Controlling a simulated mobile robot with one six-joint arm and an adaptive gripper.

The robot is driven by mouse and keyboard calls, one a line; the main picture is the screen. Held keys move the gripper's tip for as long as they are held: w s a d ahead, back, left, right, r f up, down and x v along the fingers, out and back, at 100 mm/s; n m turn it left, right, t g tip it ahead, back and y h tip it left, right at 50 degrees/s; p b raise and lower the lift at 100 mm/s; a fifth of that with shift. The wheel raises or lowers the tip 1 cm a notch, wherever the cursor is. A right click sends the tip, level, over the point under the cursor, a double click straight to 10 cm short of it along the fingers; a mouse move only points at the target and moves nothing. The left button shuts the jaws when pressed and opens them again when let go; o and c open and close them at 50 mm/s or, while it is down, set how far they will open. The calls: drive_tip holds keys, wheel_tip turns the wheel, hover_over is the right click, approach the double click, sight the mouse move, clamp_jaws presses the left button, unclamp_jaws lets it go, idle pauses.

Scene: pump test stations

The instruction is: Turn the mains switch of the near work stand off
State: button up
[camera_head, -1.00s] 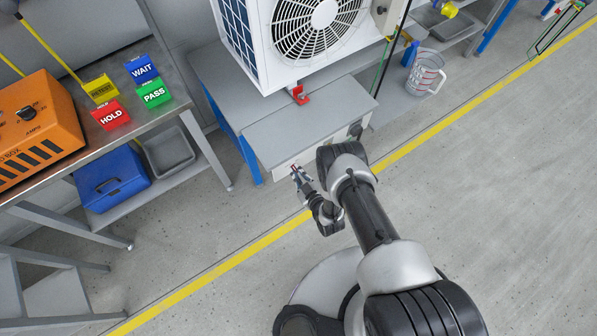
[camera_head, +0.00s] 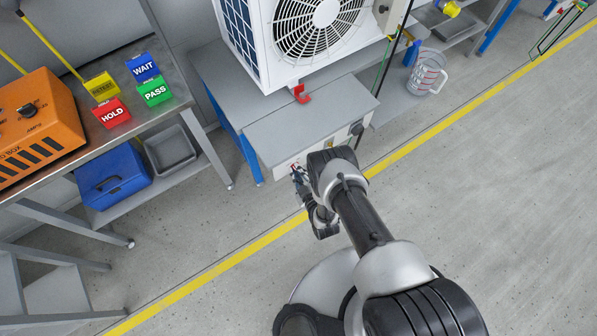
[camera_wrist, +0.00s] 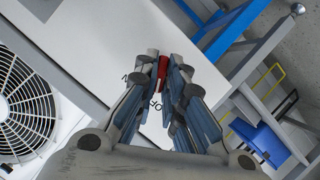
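The near work stand (camera_head: 300,125) is a grey-topped bench with a pale front panel, below the white fan unit. A small red switch handle (camera_wrist: 162,67) sits on the pale panel (camera_wrist: 100,45) in the wrist view. In the head view my gripper (camera_head: 296,170) is at the left part of the stand's front panel.
A white fan unit (camera_head: 325,40) stands on the bench, with a red hook-shaped part (camera_head: 301,94) at its base. At left are an orange box (camera_head: 35,125), sign blocks and a blue case (camera_head: 112,177). A measuring jug (camera_head: 427,75) stands at right. The front floor is clear.

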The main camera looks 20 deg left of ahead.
drive_tip(key=shift+o, duration=0.8)
drive_tip(key=v, duration=0.7)
drive_tip(key=shift+s, duration=0.25)
drive_tip(key=shift+d, duration=0.15)
